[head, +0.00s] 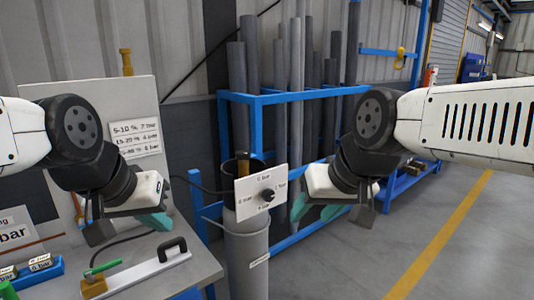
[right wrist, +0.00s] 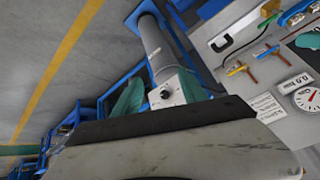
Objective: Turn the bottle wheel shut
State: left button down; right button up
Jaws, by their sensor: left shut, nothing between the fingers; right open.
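A white plate (head: 257,190) with a small black knob (head: 267,196) and printed bar markings stands at the top of a grey upright cylinder (head: 246,265). The knob also shows in the right wrist view (right wrist: 165,94). I cannot make out a separate bottle wheel for certain. My right gripper (head: 333,212) is open and empty, to the right of the plate and apart from it. In the right wrist view the plate and knob appear between its teal fingers (right wrist: 162,95). My left gripper (head: 125,227) is shut and empty above the bench, left of the plate.
The grey bench (head: 205,265) at lower left carries a black handle (head: 172,249) and a green-handled brass fitting (head: 95,284). A round gauge (right wrist: 306,98) shows in the right wrist view. A blue rack (head: 290,97) with grey pipes stands behind. Floor at right is clear.

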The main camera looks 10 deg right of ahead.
aim_at(243, 155)
jog(key=i+l+u, duration=0.15)
jog(key=i+l, duration=0.15)
jog(key=i, duration=0.2)
jog(key=i+l+u, duration=0.15)
jog(key=i+l, duration=0.2)
jog(key=i, duration=0.1)
